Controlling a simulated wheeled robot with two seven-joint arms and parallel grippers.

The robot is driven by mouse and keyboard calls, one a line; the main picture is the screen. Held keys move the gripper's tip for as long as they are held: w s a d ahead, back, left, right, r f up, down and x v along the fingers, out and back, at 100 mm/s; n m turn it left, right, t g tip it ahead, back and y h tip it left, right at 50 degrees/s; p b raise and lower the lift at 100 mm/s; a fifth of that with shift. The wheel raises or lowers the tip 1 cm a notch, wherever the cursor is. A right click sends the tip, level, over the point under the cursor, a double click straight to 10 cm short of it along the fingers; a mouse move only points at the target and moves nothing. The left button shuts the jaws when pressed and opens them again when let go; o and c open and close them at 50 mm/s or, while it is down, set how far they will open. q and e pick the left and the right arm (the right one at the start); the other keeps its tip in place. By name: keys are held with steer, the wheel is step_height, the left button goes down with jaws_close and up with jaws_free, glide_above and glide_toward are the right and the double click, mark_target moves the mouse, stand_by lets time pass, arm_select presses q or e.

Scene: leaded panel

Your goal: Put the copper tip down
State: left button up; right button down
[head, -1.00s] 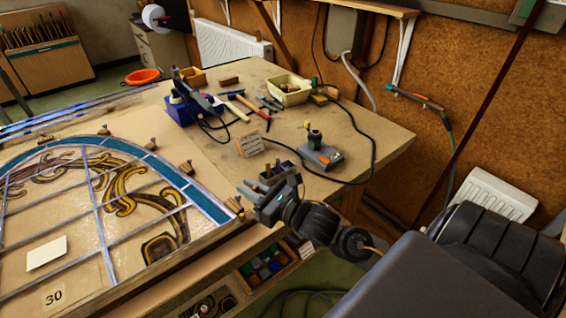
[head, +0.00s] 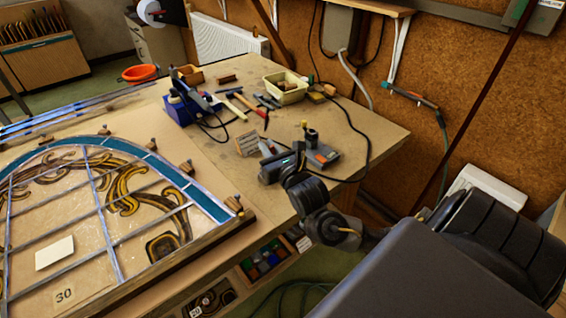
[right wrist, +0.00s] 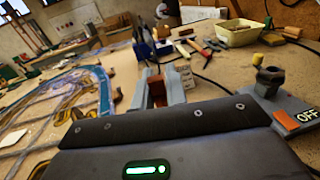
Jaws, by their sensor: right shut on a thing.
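My right gripper (head: 268,152) is over the near right part of the workbench, beside a grey unit. In the right wrist view my right gripper (right wrist: 157,84) is shut on a small copper-brown piece (right wrist: 155,88), which looks like the copper tip. The fingers hide most of it, and I cannot make it out in the head view. I cannot tell whether it touches the bench. My left gripper is not in view.
The grey unit (head: 322,157), with an orange switch marked OFF, stands just right of the gripper. A blue holder (head: 179,110), hand tools and a cream tub (head: 287,90) are farther back. The leaded panel (head: 103,193) lies left.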

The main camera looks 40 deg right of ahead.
step_height(320, 180, up, 3)
steer(key=w+d+b, duration=0.1)
steer(key=d+b, duration=0.2)
steer(key=w+d+f, duration=0.1)
steer(key=d+f, duration=0.1)
steer(key=f, duration=0.1)
steer(key=w+d+f, duration=0.2)
steer(key=f, duration=0.2)
steer(key=w+d+f, duration=0.2)
steer(key=f, duration=0.2)
steer(key=shift+w+d+f, duration=0.15)
steer(key=shift+w+d, duration=0.05)
steer(key=shift+d, duration=0.05)
steer(key=shift+w+d+f, duration=0.1)
steer(key=shift+d+f, duration=0.15)
steer(key=shift+f, duration=0.05)
step_height(320, 180, down, 3)
steer(key=shift+w+d, duration=0.15)
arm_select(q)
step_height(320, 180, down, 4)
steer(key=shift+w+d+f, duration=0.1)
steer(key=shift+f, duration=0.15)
arm_select(e)
steer(key=shift+f, duration=0.15)
